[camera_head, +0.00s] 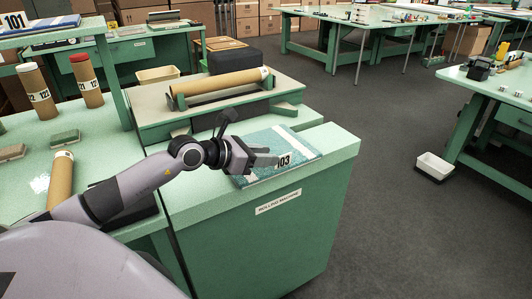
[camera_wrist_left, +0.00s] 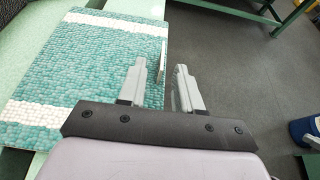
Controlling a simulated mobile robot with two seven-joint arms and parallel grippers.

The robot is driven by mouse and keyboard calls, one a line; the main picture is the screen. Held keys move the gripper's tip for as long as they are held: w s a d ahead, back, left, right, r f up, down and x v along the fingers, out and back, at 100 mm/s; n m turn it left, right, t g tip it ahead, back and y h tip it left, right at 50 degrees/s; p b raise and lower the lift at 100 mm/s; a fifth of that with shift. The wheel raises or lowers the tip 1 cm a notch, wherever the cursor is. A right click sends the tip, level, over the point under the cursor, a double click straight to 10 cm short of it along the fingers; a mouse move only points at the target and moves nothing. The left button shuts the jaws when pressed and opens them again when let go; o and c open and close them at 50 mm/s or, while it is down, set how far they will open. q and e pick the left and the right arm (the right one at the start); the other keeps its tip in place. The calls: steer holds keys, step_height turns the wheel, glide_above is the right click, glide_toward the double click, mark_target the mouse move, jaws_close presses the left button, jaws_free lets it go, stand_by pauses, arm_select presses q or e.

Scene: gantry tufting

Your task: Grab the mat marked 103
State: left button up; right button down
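The mat marked 103 (camera_head: 300,147) is a teal mat with white bands, lying flat on the front top of the green rolling machine (camera_head: 262,245). Its 103 label faces the front edge. My left gripper (camera_head: 268,156) is over the mat's front part, close to the label. In the left wrist view, the mat (camera_wrist_left: 85,65) fills the left side. The left gripper's fingers (camera_wrist_left: 160,67) are apart, with the mat's edge appearing between them and nothing clamped. Whether a finger touches the mat is unclear. My right gripper is out of view.
A cardboard tube (camera_head: 220,82) rests in a cradle on the machine behind the mat. Tubes and small blocks stand on the left green table (camera_head: 20,185). The grey floor (camera_head: 385,150) beside the machine is clear.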

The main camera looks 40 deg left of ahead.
mark_target(283, 156)
arm_select(q)
steer(key=shift+b+x, duration=1.05)
steer(key=shift+x, duration=1.95)
steer(key=shift+d+r, duration=0.1)
steer(key=shift+d, duration=0.1)
jaws_close()
